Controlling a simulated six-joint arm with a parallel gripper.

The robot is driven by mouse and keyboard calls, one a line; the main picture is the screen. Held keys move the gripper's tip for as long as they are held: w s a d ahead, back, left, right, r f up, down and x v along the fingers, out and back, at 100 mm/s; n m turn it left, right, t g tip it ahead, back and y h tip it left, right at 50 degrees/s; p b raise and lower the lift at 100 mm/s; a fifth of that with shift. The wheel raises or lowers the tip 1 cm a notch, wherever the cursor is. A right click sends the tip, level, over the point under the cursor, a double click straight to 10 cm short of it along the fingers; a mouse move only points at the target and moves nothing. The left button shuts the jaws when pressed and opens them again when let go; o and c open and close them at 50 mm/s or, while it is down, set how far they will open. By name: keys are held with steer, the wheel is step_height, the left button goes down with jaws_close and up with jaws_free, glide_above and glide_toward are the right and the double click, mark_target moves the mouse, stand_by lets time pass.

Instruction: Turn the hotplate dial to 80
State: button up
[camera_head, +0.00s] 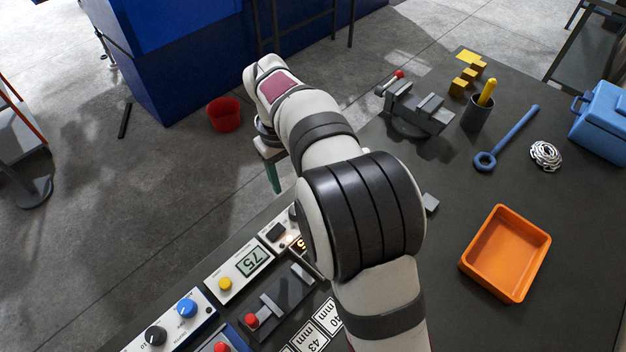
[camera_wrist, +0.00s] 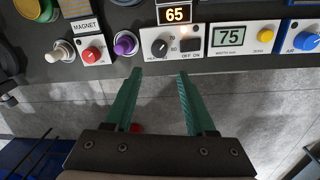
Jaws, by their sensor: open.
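The hotplate dial (camera_wrist: 159,48) is a black round knob on a white panel (camera_wrist: 173,59) in the wrist view, with 70 and 80 printed to its right. Its exact pointer setting is too small to read. The orange display (camera_wrist: 175,14) above reads 65. A dark OFF/ON switch (camera_wrist: 190,45) sits right of the dial. My gripper (camera_wrist: 160,76) is open and empty, its two teal fingertips apart, just below the dial in the picture and not touching it. In the head view my gripper (camera_head: 272,178) hangs by the table's edge; my arm hides much of the hotplate panel.
A purple knob (camera_wrist: 125,44) and a red MAGNET button (camera_wrist: 92,54) are left of the dial. A width panel (camera_wrist: 228,36) reading 75 stands right. In the head view, an orange tray (camera_head: 540,240), vise (camera_head: 415,112) and blue wrench (camera_head: 510,135) lie right of my arm.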

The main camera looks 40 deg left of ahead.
steer(key=f, duration=1.2)
steer(key=shift+w+d+f, duration=0.15)
steer(key=shift+w+f, duration=0.1)
steer(key=shift+w, duration=0.15)
jaws_close()
